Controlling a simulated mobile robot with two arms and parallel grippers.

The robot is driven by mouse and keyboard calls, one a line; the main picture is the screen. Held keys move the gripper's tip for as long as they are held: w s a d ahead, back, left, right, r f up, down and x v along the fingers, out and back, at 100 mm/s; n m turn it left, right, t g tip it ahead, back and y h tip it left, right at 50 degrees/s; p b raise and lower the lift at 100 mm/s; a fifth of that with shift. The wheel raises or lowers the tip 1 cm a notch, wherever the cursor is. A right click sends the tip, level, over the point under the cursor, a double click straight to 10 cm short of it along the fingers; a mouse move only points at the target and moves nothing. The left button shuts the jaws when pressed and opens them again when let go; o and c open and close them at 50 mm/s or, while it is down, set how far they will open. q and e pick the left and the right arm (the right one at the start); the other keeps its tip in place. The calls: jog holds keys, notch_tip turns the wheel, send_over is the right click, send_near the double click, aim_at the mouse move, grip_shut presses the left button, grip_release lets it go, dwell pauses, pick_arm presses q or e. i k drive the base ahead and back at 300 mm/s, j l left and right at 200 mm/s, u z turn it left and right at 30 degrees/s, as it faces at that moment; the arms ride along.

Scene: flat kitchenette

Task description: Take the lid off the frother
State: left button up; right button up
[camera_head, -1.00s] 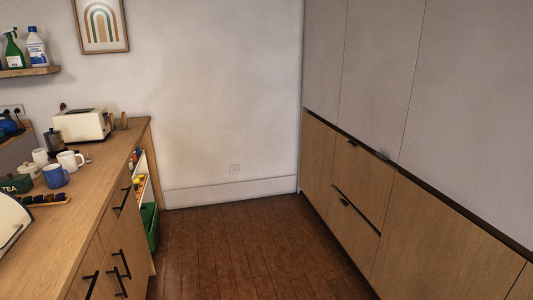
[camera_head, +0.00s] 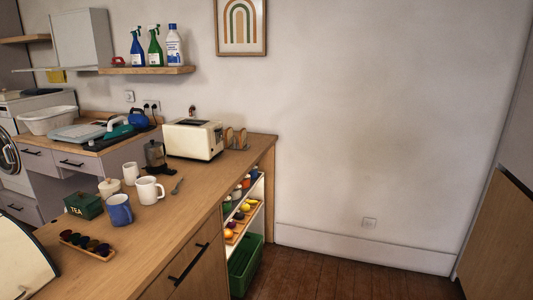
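I cannot single out a frother for certain. A dark cylindrical pot (camera_head: 155,157) with a handle and a lid-like top stands on the wooden counter (camera_head: 178,222), left of the toaster; it may be a coffee press or the frother. Neither of my grippers is in view.
The counter also holds a toaster (camera_head: 193,139), white mugs (camera_head: 149,190), a blue mug (camera_head: 119,210), a green tea box (camera_head: 84,205) and a tray of capsules (camera_head: 87,246). A green crate (camera_head: 246,265) sits beneath the side shelves. The floor (camera_head: 330,282) ahead is clear.

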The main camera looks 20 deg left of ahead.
aim_at(152, 144)
jog(key=i+u, duration=0.2)
jog(key=i, duration=0.25)
jog(key=i+l+u, duration=0.15)
jog(key=i, duration=0.3)
jog(key=i+l+u, duration=0.2)
jog(key=i, duration=0.25)
jog(key=i+l+u, duration=0.15)
jog(key=i, duration=0.3)
jog(key=l, duration=0.1)
